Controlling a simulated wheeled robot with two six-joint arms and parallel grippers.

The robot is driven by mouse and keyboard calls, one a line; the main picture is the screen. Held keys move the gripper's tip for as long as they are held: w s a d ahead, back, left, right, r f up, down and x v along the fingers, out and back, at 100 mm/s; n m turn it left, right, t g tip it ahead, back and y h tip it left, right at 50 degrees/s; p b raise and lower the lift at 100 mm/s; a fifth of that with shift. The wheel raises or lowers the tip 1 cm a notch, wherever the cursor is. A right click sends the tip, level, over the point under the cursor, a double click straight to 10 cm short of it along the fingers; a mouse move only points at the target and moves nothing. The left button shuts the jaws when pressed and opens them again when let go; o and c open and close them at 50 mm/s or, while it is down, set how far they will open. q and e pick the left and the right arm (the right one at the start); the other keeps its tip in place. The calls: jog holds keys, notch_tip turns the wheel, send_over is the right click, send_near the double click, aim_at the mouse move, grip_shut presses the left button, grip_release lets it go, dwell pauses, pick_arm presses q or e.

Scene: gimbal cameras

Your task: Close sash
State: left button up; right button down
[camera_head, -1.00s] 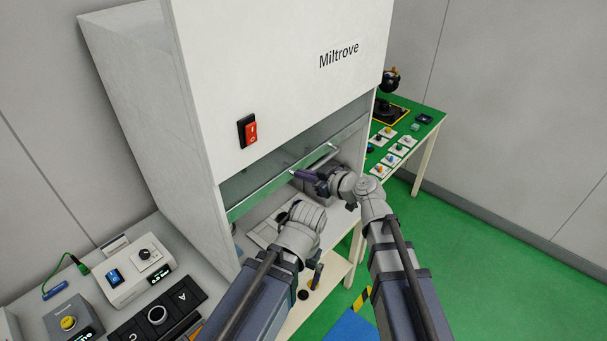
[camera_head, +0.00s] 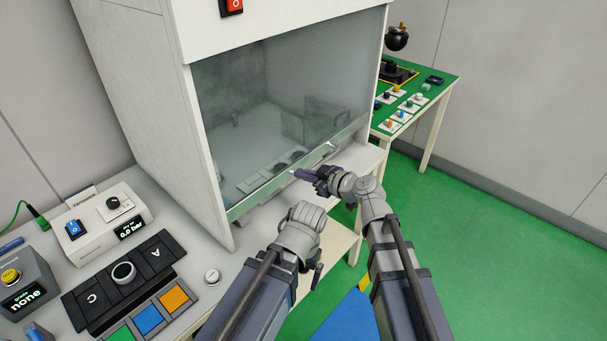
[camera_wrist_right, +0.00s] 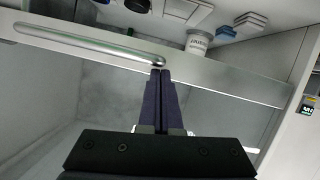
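The sash is a clear glass pane (camera_head: 280,100) in the front of the white hood, with a pale greenish bottom rail (camera_head: 245,205). The pane covers most of the hood front, with its rail low near the bench. I cannot tell whether a gap remains under it. A silver bar handle (camera_head: 318,157) runs along the rail; in the right wrist view the handle (camera_wrist_right: 85,42) is at upper left. My right gripper (camera_head: 298,174) has its dark fingers together, tips at one end of the handle. The fingertips also show in the right wrist view (camera_wrist_right: 160,73). My left gripper (camera_head: 317,272) is low and partly hidden by its arm.
On the bench left of the hood are a white pressure box (camera_head: 95,225), a black panel (camera_head: 122,275) and coloured buttons. A green-topped table (camera_head: 440,75) with small parts stands at the right. Green floor (camera_head: 500,270) is open at lower right.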

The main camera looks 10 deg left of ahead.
notch_tip(320, 180, down, 11)
jog(key=b, duration=0.8)
jog(key=shift+r+b, duration=0.1)
jog(key=shift+b, duration=0.25)
pick_arm(q)
notch_tip(320, 180, down, 11)
jog(key=shift+r, duration=0.15)
pick_arm(e)
jog(key=shift+s, duration=0.15)
